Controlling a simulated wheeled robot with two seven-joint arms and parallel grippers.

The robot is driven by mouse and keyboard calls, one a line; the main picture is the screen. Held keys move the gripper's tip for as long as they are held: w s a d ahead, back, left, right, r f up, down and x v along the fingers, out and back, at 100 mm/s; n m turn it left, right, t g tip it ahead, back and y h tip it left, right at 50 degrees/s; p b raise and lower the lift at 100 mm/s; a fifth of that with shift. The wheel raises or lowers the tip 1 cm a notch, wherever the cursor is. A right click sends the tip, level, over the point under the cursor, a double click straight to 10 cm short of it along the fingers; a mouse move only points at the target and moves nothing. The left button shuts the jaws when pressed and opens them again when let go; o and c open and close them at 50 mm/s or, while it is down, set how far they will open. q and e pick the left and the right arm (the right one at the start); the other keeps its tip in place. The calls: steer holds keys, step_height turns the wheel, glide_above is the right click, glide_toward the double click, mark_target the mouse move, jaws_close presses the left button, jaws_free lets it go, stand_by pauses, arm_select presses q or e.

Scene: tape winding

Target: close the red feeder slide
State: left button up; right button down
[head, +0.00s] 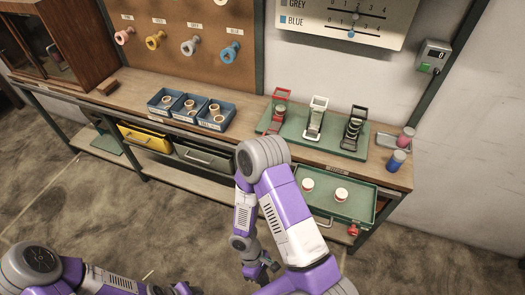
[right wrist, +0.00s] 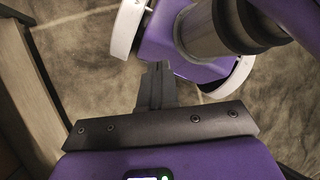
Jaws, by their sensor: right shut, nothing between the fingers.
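The red feeder (head: 278,108) stands at the left end of a green base plate (head: 296,131) on the back bench. How far its slide is out is too small to tell. My right gripper (head: 264,272) hangs low in front of the bench, well away from the feeder. In the right wrist view its fingers (right wrist: 157,86) are together with nothing between them. My left gripper (head: 184,290) is at the bottom edge of the head view, partly cut off, and its fingers are not clear.
A white feeder (head: 316,118) and a black feeder (head: 353,130) stand right of the red one. Blue bins (head: 188,108) with rolls sit to the left. A green tray (head: 325,208) with two white-topped rolls juts out below the bench top. My right arm's elbow is near the bench edge.

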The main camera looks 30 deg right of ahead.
steer(key=w+d+r+n+t+h+b, duration=0.2)
steer(key=w+d+n+t+h, duration=0.2)
steer(key=w+d+n+h, duration=0.6)
steer(key=w+d+r+n+t+h+b, duration=0.1)
steer(key=w+r+n+t+h, duration=0.1)
steer(key=w+r+n+t, duration=0.4)
steer(key=w+d+r+n+t+h+b, duration=0.1)
steer(key=w+r+n+t+h, duration=0.2)
steer(key=w+r+t, duration=0.75)
steer(key=shift+g, duration=0.55)
steer(key=w+d, duration=0.3)
steer(key=w+d+f+b, duration=0.1)
steer(key=w+d, duration=0.3)
steer(key=w+d+b, duration=0.1)
steer(key=w+d, duration=0.2)
steer(key=w, duration=0.1)
steer(key=shift+d+f, duration=0.2)
steer(key=shift+f, duration=0.1)
